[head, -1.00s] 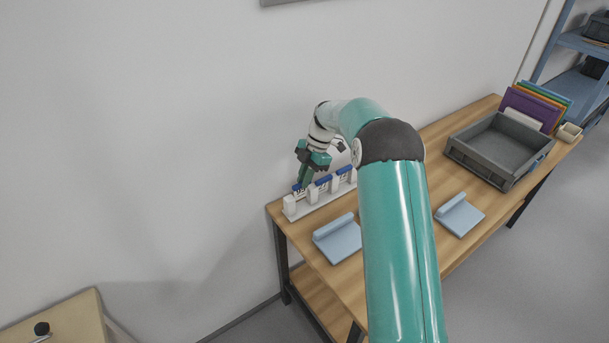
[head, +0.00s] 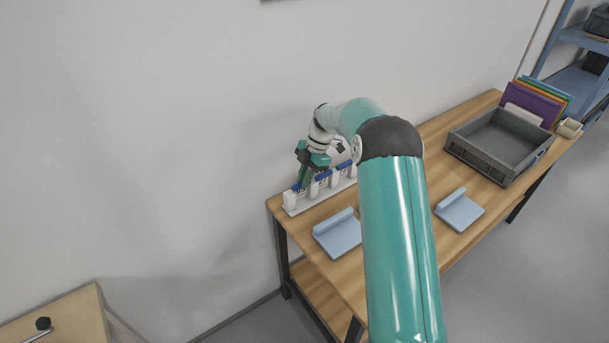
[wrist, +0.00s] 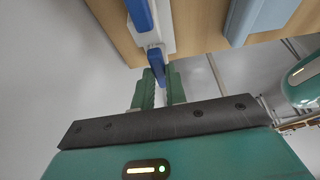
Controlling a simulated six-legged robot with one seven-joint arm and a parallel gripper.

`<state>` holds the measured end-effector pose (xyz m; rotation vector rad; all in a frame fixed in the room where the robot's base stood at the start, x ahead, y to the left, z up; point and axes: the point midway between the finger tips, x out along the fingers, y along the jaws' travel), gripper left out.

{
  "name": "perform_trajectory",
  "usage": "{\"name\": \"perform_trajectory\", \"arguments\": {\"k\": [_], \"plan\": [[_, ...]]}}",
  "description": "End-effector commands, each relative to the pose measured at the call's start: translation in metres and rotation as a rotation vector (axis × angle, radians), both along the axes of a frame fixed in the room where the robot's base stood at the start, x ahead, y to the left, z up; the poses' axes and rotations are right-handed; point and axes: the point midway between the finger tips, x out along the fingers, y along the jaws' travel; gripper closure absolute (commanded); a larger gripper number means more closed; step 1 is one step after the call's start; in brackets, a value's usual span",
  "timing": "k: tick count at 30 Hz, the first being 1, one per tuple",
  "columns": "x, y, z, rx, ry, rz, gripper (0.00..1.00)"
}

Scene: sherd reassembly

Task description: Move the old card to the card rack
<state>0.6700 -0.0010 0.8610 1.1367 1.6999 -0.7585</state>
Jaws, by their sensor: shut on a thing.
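The card rack (head: 292,209) is a long white holder with upright white posts, standing along the wall side of the wooden table at its left end. Several blue-topped cards sit in it; one blue card (wrist: 137,14) shows in the wrist view beyond my gripper. My gripper (head: 304,183) points down at the rack's left end. In the wrist view, its green fingers (wrist: 157,88) are shut on a blue-edged card (wrist: 156,66), which is in line with the rack. I cannot tell how deep the held card sits in its slot.
Two light blue angled stands (head: 339,238) (head: 460,214) rest on the table (head: 410,222). A grey tray (head: 490,174), coloured folders (head: 533,104) and a small beige cup (head: 569,130) are at the far right end. The wall is close behind the rack.

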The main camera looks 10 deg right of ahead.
Motion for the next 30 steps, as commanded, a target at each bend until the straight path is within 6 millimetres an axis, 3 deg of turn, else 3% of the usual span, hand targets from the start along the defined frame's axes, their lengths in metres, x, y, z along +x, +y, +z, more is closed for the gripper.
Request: {"name": "perform_trajectory", "arguments": {"k": [9,10,13,23,30], "plan": [[0.000,0.000,-0.002,0.000,0.000,0.000,1.00],[0.000,0.000,-0.002,0.000,0.000,0.000,0.81],[0.000,0.000,-0.002,0.000,0.000,0.000,0.61],[0.000,-0.001,0.000,0.000,0.000,0.000,0.61],[0.005,-0.013,0.029,-0.001,-0.003,-0.001,0.61]]}}
